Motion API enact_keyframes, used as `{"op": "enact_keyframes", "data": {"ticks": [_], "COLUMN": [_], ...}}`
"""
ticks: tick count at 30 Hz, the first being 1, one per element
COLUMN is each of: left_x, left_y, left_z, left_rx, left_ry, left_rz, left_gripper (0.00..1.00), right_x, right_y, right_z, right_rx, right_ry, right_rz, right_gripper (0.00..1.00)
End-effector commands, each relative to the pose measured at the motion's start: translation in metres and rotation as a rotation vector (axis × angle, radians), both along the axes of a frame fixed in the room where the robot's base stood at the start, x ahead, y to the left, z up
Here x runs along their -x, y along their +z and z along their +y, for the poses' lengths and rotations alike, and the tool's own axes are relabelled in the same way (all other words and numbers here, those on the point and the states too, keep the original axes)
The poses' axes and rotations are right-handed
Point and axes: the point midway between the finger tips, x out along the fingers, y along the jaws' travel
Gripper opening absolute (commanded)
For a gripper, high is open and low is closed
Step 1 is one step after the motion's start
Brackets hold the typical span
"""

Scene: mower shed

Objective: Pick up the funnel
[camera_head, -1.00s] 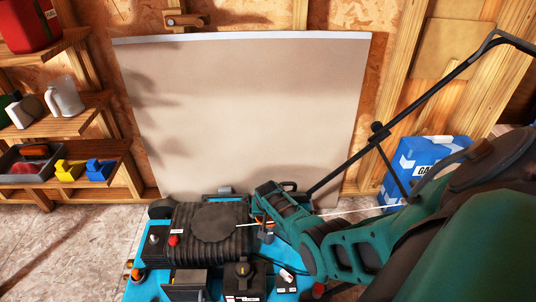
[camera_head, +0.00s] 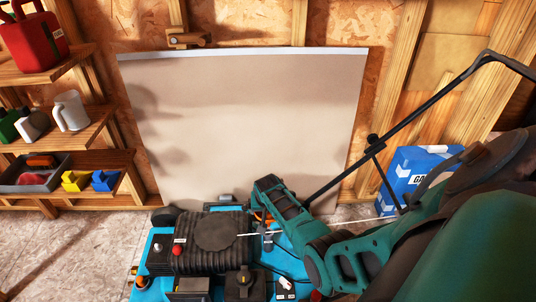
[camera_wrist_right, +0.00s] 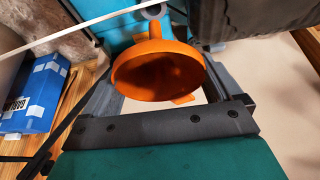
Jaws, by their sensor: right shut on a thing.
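The orange funnel (camera_wrist_right: 150,75) shows large in the right wrist view, its wide mouth toward the camera and its spout pointing away. My right gripper (camera_wrist_right: 160,85) is shut on it, with dark fingers on both sides of the cone. In the head view only a small orange part of the funnel (camera_head: 259,217) shows beside my right gripper (camera_head: 266,232), above the blue mower deck. The rest of it is hidden by my arm. My left gripper is not in view.
The blue mower (camera_head: 150,262) with a black ribbed engine cover (camera_head: 195,240) lies below the gripper. Its black handle (camera_head: 425,100) rises right. A pale panel (camera_head: 240,120) stands behind. Shelves (camera_head: 95,160) are at left, a blue box (camera_head: 412,170) at right.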

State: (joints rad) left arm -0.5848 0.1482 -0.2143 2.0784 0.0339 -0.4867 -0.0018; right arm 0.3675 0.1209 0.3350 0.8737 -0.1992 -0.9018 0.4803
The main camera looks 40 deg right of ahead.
Motion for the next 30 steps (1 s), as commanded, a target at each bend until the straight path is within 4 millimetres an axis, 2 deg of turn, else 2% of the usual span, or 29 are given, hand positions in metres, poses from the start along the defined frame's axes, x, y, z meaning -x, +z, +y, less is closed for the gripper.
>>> {"op": "enact_keyframes", "data": {"ticks": [1, 3, 12, 30], "left_x": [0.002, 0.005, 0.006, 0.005], "left_y": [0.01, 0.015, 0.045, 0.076], "left_z": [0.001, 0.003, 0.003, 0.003], "left_rx": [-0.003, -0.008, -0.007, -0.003], "left_ry": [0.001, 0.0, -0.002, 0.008], "left_rz": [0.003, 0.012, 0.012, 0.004], "left_gripper": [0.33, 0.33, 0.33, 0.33], "right_x": [0.0, 0.0, 0.0, 0.0], "right_y": [0.019, 0.037, 0.095, 0.144], "right_z": [0.0, 0.0, 0.0, 0.0], "right_rx": [0.0, 0.001, 0.0, -0.001], "right_ry": [0.0, 0.0, -0.001, 0.0], "right_rz": [-0.001, -0.002, -0.002, 0.001], "right_gripper": [0.63, 0.63, 0.63, 0.63]}}
